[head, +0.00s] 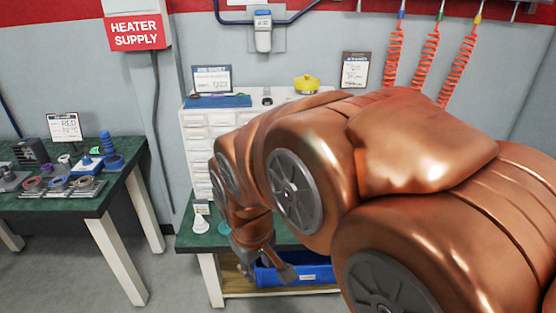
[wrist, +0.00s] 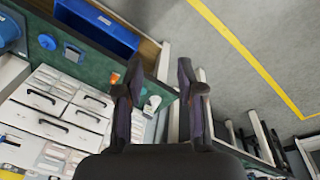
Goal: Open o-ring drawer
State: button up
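A white drawer cabinet (head: 197,130) stands on the green-topped table, with rows of small labelled drawers. My arm covers its right part in the head view. In the wrist view the cabinet front (wrist: 50,128) shows at the left, with several black-handled drawers. They look closed. I cannot tell which is the o-ring drawer, as the labels are too small. My gripper (head: 265,268) hangs low in front of the table's edge in the head view. In the wrist view my gripper (wrist: 161,75) has its two fingers apart with nothing between them. It is to the right of the drawers and not touching them.
A blue bin (head: 305,274) sits on the shelf under the tabletop, close to my gripper. White items (head: 200,222) stand on the green table's (head: 186,241) left front corner. Another table (head: 95,205) with rings and fixtures is at the left. Floor between them is clear.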

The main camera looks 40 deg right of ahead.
jog(key=w+d+f+n+t+h+b, duration=0.4)
jog(key=w+d+b, duration=0.3)
jog(key=w+d, duration=0.9)
jog(key=w+d+f+n+t+h+b, duration=0.25)
jog(key=w+d+t+b, duration=0.45)
jog(key=w+d, duration=0.9)
jog(key=d+f+n+t+y+b, duration=0.3)
jog(key=d+f+n+t+b, duration=0.2)
jog(key=d+n+t+b, duration=0.5)
jog(key=shift+w+d+r+m+g+p, duration=0.15)
jog(key=shift+w+d+r+g+p, duration=0.3)
jog(key=shift+w, duration=0.65)
jog(key=shift+w+d+m+g+p, duration=0.15)
jog(key=shift+w+d+g, duration=0.45)
jog(key=shift+w, duration=0.55)
jog(key=shift+w+d+r+m+g+p, duration=0.15)
jog(key=shift+w+d+r+g+p, duration=0.15)
jog(key=shift+w+d, duration=0.6)
jog(key=shift+w+a+f, duration=0.1)
jog(key=shift+w+a, duration=0.1)
grip_shut()
